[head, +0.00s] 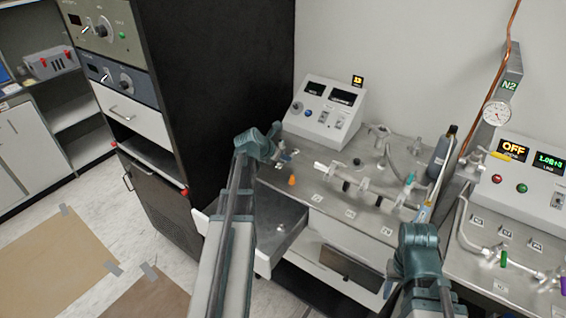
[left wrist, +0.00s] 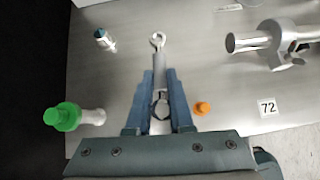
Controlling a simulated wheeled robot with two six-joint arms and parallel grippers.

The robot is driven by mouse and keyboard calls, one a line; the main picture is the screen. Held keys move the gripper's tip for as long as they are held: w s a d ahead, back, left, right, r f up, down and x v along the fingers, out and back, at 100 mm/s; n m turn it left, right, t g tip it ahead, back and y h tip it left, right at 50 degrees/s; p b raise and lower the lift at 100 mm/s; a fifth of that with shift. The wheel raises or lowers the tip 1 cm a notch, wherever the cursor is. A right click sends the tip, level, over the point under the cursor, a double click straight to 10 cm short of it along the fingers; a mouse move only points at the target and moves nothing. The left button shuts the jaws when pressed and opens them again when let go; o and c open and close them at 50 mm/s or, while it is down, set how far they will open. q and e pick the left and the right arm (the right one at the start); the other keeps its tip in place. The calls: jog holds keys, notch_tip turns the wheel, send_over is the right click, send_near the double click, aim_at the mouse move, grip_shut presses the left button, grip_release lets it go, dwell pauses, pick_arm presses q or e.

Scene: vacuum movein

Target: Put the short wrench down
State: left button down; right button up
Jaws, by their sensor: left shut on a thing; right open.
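The short wrench (left wrist: 158,58) is a silver tool with a ring-like head. In the left wrist view it lies between the two blue fingers of my left gripper (left wrist: 160,88), which is shut on it. The head of the wrench points away from me over the grey metal bench top (left wrist: 120,75). I cannot tell whether the wrench touches the surface. In the head view my left gripper (head: 272,150) is over the left part of the bench, and the wrench is hard to make out. My right gripper (head: 425,215) is at the bench's front right, open.
An orange cone-shaped piece (left wrist: 202,108) and a green-capped fitting (left wrist: 65,116) lie near my left gripper. Metal pipework (head: 365,185) occupies the bench's middle. A control box (head: 325,108) stands behind. An open drawer (head: 280,222) juts out below. A black cabinet (head: 225,75) stands left.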

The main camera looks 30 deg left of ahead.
pick_arm(q)
jog(key=shift+w+a, duration=0.55)
jog(key=shift+w, duration=0.2)
jog(key=f+b, duration=0.1)
jog(key=f, duration=0.1)
jog(key=f+b, duration=0.1)
jog(key=b, duration=0.1)
jog(key=shift+w+a+f+b, duration=0.15)
jog(key=shift+w+f+b, duration=0.05)
jog(key=shift+f+b, duration=0.15)
jog(key=shift+f, duration=0.2)
jog(key=c, duration=0.8)
grip_release()
jog(key=shift+r, duration=0.15)
